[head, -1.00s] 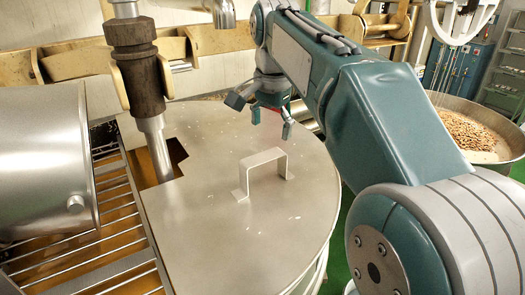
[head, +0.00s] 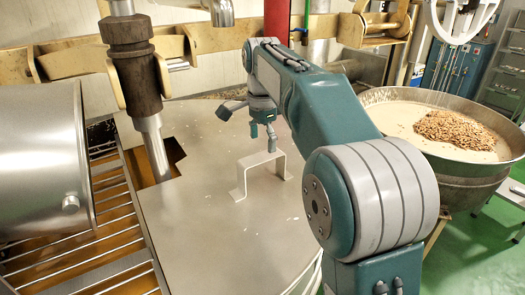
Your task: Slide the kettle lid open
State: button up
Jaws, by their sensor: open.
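The kettle lid (head: 200,235) is a flat grey metal plate with a cut-out at its left, where the brown inside of the kettle shows. A square arch handle (head: 239,179) stands up on the lid. My gripper (head: 262,137) is open and points down, above and just behind the handle as seen from the head view. It holds nothing. I cannot tell whether a fingertip touches the handle; they look apart.
A vertical stirrer shaft (head: 131,62) passes down through the cut-out. A metal drum (head: 40,160) and a bar grate (head: 118,215) lie at the left. A large pan of nuts (head: 440,185) stands at the right.

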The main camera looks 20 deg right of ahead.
aim_at(263, 156)
jog(key=shift+a+f, duration=0.2)
jog(key=shift+f, duration=1.3)
jog(key=shift+d, duration=0.1)
grip_shut()
jog(key=shift+d, duration=0.15)
